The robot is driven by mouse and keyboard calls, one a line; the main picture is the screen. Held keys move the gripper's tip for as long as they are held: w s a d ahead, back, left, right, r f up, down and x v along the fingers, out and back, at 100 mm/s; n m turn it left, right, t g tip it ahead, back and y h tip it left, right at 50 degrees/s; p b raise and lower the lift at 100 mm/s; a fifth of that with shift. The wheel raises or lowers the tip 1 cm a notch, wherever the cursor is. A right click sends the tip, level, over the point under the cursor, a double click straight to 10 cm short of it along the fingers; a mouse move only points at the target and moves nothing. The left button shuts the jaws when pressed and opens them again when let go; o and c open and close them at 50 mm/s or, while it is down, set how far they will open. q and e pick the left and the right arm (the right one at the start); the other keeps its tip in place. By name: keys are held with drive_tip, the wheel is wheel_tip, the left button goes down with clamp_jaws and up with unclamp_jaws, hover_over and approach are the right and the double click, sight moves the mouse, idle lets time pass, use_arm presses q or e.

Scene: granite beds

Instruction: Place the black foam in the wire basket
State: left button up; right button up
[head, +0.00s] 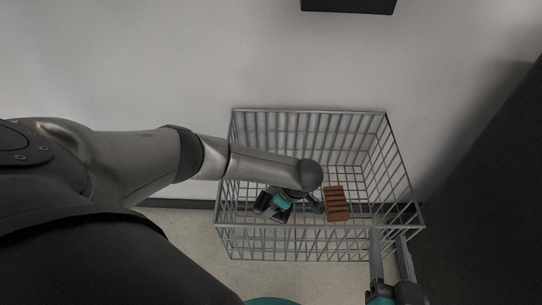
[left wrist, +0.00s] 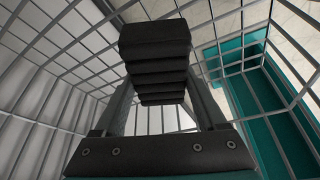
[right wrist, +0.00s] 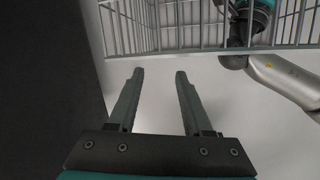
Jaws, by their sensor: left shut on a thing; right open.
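The foam is a ridged block. It looks reddish-brown in the head view (head: 337,203) and black in the left wrist view (left wrist: 155,45). My left gripper (head: 320,205) is shut on it, with the fingers on either side of the block. The arm reaches over the wire basket (head: 310,111), and the gripper and foam appear inside its outline, near the front. I cannot tell whether the foam touches the basket floor. The basket's bars surround the foam in the left wrist view. My right gripper (head: 390,237) is open and empty by the basket's front right corner; its fingers also show in the right wrist view (right wrist: 159,76).
A dark panel (head: 490,200) stands close on the right. A pale wall (head: 150,60) rises behind the basket, with a black object (head: 349,5) at the top. The basket's right part looks empty. Pale floor (head: 190,235) shows at the lower left.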

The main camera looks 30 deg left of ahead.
use_arm(q)
drive_tip(key=shift+f+b, duration=0.3)
drive_tip(key=shift+f, duration=0.5)
use_arm(e)
drive_tip(key=shift+s+a+r+m+t+y, duration=0.25)
drive_tip(key=shift+a+r+t+y, duration=0.45)
drive_tip(key=shift+t, duration=0.4)
use_arm(q)
drive_tip(key=shift+f, duration=0.1)
drive_tip(key=o, duration=1.2)
drive_tip(key=shift+o, duration=0.2)
